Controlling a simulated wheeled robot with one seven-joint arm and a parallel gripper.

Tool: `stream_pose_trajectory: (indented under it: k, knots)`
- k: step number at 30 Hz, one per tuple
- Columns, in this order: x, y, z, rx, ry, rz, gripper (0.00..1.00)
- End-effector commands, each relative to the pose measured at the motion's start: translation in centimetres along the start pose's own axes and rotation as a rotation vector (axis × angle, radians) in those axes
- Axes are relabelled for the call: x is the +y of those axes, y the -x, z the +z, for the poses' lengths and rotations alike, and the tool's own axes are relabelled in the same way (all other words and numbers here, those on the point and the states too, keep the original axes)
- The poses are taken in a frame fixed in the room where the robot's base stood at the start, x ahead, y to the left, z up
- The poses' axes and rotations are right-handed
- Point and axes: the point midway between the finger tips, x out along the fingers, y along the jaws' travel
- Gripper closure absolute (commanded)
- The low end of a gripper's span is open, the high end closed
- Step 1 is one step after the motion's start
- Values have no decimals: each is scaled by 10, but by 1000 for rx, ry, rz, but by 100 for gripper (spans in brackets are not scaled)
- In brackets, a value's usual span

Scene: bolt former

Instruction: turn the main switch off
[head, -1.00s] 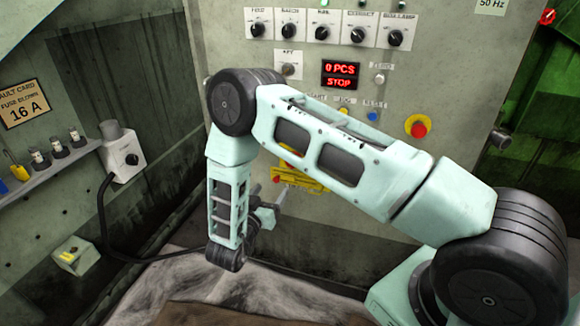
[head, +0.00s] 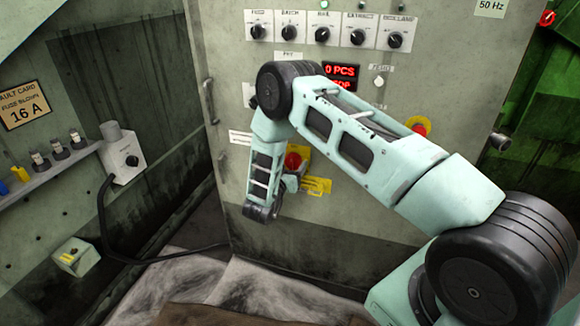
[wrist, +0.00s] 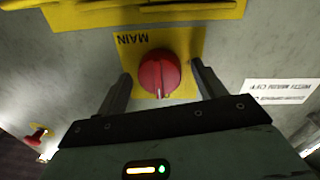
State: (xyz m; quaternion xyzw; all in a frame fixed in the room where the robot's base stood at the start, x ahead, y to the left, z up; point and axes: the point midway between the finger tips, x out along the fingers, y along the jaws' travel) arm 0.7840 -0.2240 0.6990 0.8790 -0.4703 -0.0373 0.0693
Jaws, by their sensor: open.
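The main switch (wrist: 158,73) is a red rotary knob on a yellow plate (wrist: 193,42) marked MAIN. A pale mark shows on the knob's edge nearest my gripper in the wrist view. In the head view the red knob (head: 292,160) shows low on the grey cabinet front, just beside my wrist. My gripper (wrist: 161,68) is open, with one dark finger on each side of the knob. The fingers look clear of the knob's sides; how deep they reach cannot be told. In the head view my gripper (head: 292,182) is partly hidden by my arm.
A red emergency button (head: 418,126) is higher right. A row of black dials (head: 322,33) runs along the top, and a handle (head: 209,100) stands at the cabinet's left edge. A fuse shelf (head: 50,165) is at left.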

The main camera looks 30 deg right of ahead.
Motion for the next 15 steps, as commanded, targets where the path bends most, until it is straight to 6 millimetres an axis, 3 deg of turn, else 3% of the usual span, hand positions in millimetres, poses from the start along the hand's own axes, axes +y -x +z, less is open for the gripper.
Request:
stream_pose_trajectory:
  k: [6,11,15]
  knots:
    - [0,0,0,0,0,0,34]
    - [0,0,0,0,-1,0,75]
    - [0,0,0,0,1,0,75]
